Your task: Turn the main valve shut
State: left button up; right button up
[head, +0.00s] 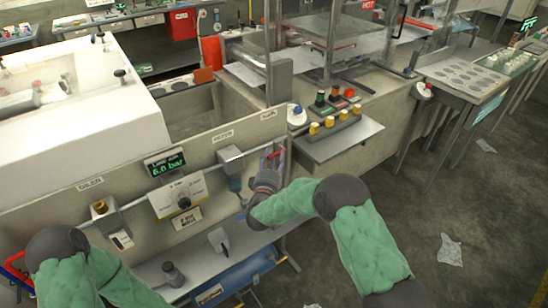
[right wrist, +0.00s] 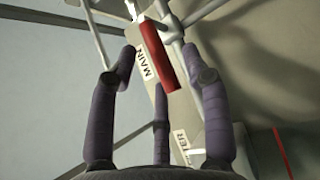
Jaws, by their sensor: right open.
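The main valve's red handle (head: 274,154) shows beside my right gripper (head: 270,172) at the right end of the pipe on the panel. In the right wrist view the red handle (right wrist: 158,57) lies ahead, slanting between the spread dark fingers of my right gripper (right wrist: 158,70), beside a MAIN label (right wrist: 146,64). The gripper is open, and I see no clear contact with the handle. My left arm comes in at the lower left of the head view, but its gripper is not in view.
The pipe carries a filter (head: 235,184), a regulator (head: 180,196) and an oiler (head: 112,226). A display (head: 165,162) reads 6.0 bar. A button console (head: 335,138) stands close to the right. A spray bottle (head: 219,241) and a small dark bottle (head: 173,274) stand on the ledge below.

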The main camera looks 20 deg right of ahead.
jog(key=shift+x, duration=1)
grip_shut()
